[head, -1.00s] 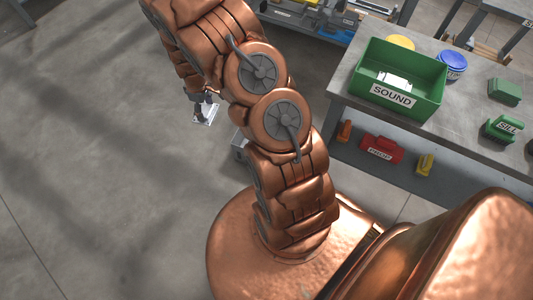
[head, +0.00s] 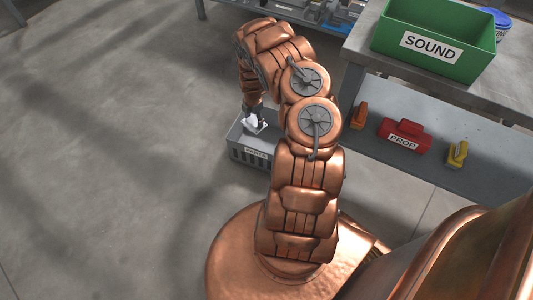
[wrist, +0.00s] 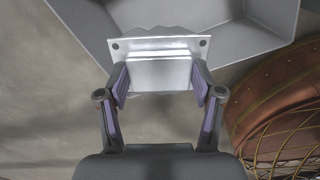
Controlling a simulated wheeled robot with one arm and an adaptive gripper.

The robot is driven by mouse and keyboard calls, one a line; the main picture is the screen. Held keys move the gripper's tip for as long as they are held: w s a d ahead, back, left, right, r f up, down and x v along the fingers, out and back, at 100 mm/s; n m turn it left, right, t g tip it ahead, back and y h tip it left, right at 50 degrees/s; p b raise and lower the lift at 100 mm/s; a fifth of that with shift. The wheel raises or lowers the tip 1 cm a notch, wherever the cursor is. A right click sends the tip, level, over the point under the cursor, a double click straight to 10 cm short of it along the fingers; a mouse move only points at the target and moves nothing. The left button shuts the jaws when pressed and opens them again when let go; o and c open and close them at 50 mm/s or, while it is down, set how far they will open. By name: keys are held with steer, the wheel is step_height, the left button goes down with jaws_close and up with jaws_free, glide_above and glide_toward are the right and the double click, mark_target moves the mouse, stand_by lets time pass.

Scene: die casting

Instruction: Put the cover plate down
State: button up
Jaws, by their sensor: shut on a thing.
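The cover plate (wrist: 158,50) is a silvery rectangular plate with a raised block and a hole near each upper corner. My gripper (wrist: 157,86) is shut on the raised block from both sides. In the head view the plate (head: 256,124) shows small and pale below my gripper (head: 254,113). The bin's grey wall (wrist: 270,14) shows behind the plate in the wrist view. I cannot tell whether the plate touches the bin.
A workbench (head: 400,83) stands at the right with a green bin labelled SOUND (head: 433,42). Its lower shelf holds a red PROP box (head: 404,135), an orange item (head: 359,115) and a yellow item (head: 457,154). The floor at the left is clear.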

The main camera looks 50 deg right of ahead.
mark_target(267, 147)
steer(key=d+f+n+b, duration=0.1)
steer(key=f+b, duration=0.3)
steer(key=f, duration=0.3)
steer(key=s+d+f+n+b, duration=0.1)
steer(key=d+f+n+b, duration=0.1)
steer(key=f, duration=0.5)
steer(key=s+d+f+n+b, duration=0.1)
steer(key=d+f+b, duration=0.1)
steer(key=f+b, duration=0.3)
steer(key=shift+s+f+b, duration=0.2)
steer(key=shift+f+b, duration=0.15)
steer(key=shift+f, duration=0.8)
steer(key=shift+r, duration=0.1)
steer(key=o, duration=1.7)
